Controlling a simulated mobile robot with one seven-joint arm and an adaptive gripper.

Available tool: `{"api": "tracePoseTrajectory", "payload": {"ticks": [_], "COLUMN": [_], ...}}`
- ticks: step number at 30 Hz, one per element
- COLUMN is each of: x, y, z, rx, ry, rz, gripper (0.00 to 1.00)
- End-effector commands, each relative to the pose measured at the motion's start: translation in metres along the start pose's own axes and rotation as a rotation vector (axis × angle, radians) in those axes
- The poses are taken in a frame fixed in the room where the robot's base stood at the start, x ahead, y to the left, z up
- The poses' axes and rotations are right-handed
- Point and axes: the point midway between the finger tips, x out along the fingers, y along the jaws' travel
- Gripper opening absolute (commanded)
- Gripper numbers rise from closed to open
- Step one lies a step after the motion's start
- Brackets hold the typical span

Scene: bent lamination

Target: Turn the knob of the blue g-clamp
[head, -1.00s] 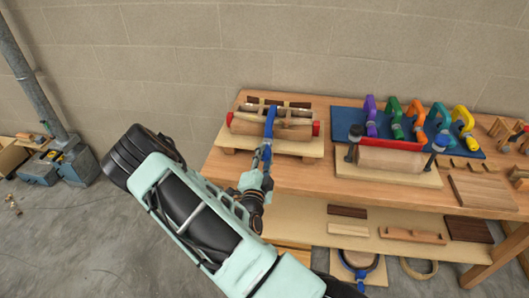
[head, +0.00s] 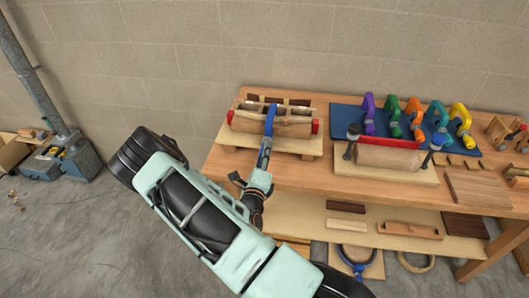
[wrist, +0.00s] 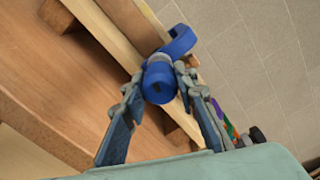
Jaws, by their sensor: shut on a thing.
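The blue g-clamp (head: 270,122) stands over a curved wooden lamination (head: 290,128) on the left of the bench. In the wrist view the clamp's round blue knob (wrist: 160,84) faces me, with its blue frame (wrist: 180,42) behind it. My gripper (wrist: 163,74) has one finger on each side of the knob and is shut on it. In the head view my gripper (head: 263,158) reaches the near end of the clamp from the front. The fingertip contact there is too small to make out.
A second form with a red-edged lamination (head: 385,142) stands to the right. Several coloured clamps rest on a blue board (head: 346,116) behind it. A stone wall (head: 330,45) closes off the back. A lower shelf (head: 310,222) holds wood pieces.

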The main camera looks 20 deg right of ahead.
Motion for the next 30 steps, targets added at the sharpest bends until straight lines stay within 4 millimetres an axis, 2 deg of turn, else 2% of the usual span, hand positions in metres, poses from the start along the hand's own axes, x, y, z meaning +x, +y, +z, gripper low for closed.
{"api": "tracePoseTrajectory", "payload": {"ticks": [30], "x": [0.001], "y": [-0.0002], "z": [-0.0001], "rx": [0.968], "ry": [-0.001], "rz": [-0.003], "gripper": [0.02]}}
